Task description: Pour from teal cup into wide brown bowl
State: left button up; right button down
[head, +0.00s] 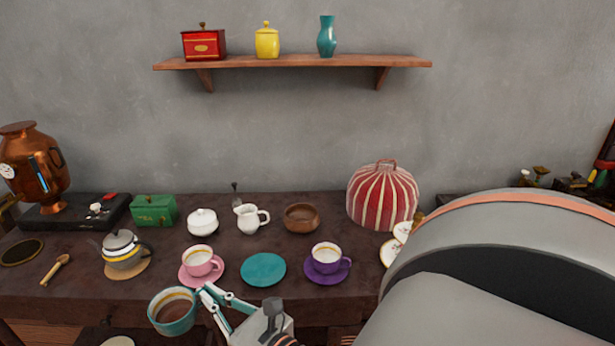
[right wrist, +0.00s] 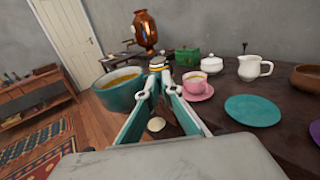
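The teal cup (head: 174,327) holds a brown liquid and is in the air in front of the table's near edge, roughly upright. It also shows in the right wrist view (right wrist: 122,98). My right gripper (head: 206,291) is shut at the cup's right side, where its handle is hidden between the fingertips (right wrist: 160,84). The wide brown bowl (head: 301,219) stands on the table, back and to the right of the cup. Its edge shows in the right wrist view (right wrist: 309,79). My left gripper is not in view.
The empty teal saucer (head: 263,269) lies between the pink cup (head: 199,260) and the purple cup (head: 327,259). A white pitcher (head: 248,218) stands left of the bowl, a striped tea cozy (head: 382,196) right of it. A teapot (head: 122,252) stands at left.

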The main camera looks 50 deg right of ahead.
aim_at(300, 217)
jog(key=l, duration=1.55)
jog(key=k, duration=0.05)
